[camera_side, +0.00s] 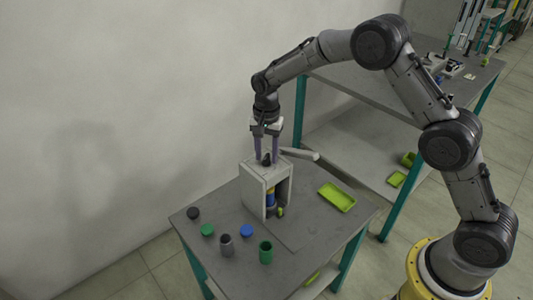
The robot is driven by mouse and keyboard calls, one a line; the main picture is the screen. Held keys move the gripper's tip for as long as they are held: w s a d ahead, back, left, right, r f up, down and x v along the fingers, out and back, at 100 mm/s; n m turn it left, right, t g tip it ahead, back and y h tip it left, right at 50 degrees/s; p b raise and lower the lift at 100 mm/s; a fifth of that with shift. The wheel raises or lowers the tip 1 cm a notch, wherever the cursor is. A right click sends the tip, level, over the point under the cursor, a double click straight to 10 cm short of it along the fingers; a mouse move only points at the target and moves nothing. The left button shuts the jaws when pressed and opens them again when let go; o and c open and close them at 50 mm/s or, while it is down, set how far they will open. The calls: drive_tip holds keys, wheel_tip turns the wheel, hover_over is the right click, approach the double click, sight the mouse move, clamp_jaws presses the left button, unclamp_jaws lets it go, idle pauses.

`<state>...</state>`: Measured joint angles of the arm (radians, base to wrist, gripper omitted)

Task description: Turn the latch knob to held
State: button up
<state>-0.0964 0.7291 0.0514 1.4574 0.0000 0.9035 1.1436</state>
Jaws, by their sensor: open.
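The bobbin winder (254,191) is a light grey box-shaped housing on the small grey table, with an open side showing a blue and yellow part (270,196) inside. A small black knob (266,159) stands on its top. My gripper (267,156) points straight down over the housing top, its two fingers apart on either side of the knob. I cannot tell whether a finger touches the knob. The knob's turned position is too small to read. A light grey lever-like arm (302,154) sticks out to the right from the housing top.
On the table (205,240) stand a black cap (193,213), a green cap (207,230), a blue cap (246,230), a grey cup (226,245) and a green cup (265,252). A yellow-green tray (336,197) lies at right. A larger workbench (345,100) stands behind; a wall is at left.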

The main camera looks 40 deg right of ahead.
drive_tip(key=shift+f, duration=0.1)
clamp_jaws()
drive_tip(key=shift+n, duration=0.3)
drive_tip(key=n, duration=1.1)
idle(0.5)
drive_tip(key=shift+n, duration=0.3)
idle(0.3)
unclamp_jaws()
